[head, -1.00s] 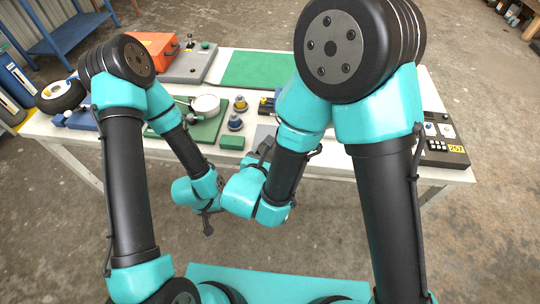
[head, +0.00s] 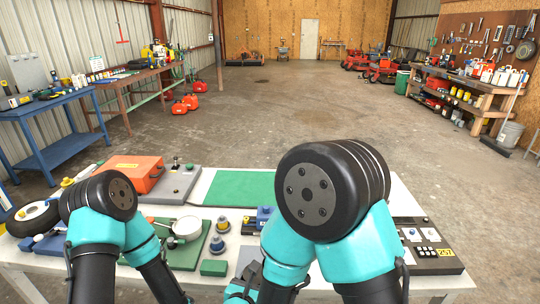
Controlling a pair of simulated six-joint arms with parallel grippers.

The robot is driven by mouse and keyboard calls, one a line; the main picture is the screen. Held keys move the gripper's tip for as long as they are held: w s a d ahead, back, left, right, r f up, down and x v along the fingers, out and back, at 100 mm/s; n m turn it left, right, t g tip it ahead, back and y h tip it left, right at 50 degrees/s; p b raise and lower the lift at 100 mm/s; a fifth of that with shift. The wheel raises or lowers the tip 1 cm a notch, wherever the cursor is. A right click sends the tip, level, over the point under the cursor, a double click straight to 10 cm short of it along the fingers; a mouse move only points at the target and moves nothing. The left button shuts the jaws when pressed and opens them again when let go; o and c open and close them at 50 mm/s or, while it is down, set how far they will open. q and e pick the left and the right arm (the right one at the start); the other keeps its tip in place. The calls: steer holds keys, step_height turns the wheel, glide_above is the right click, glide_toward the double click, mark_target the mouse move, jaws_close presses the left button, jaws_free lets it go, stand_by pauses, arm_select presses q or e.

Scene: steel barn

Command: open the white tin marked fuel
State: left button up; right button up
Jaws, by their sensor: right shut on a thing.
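I cannot make out a tin marked fuel. Several white containers (head: 502,76) stand on the wooden workbench at the far right, too small to read. My right gripper (head: 248,272) shows only in part at the lower middle, by the near edge of the table, largely hidden by my right arm. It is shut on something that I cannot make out. My left gripper is below the picture; only its arm shows at the lower left.
A blue bench (head: 60,150) stands left. Open concrete floor lies beyond the table.

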steer(key=w+d+r, duration=0.1)
steer(key=w+d, duration=1.1)
steer(key=w, duration=0.3)
steer(key=shift+w+r+h, duration=0.25)
steer(key=shift+w+h, duration=0.05)
steer(key=shift+w, duration=0.1)
steer(key=w+a+r, duration=0.2)
steer(key=w+a, duration=0.3)
steer(key=a, duration=0.2)
steer(key=shift+r, duration=0.3)
steer(key=shift+w, duration=0.1)
steer(key=c, duration=0.3)
steer(key=shift+m+h, duration=0.3)
steer(key=shift+m, duration=0.2)
steer(key=s+a+f, duration=0.1)
steer(key=s, duration=0.6)
steer(key=s+a+f, duration=0.1)
steer(key=s+a, duration=0.1)
steer(key=s, duration=0.5)
steer(key=s+a+f, duration=0.1)
steer(key=s+a, duration=0.1)
steer(key=s, duration=0.5)
steer(key=shift+s+a+f, duration=0.15)
steer(key=shift+s+f, duration=0.15)
steer(key=shift+s, duration=0.1)
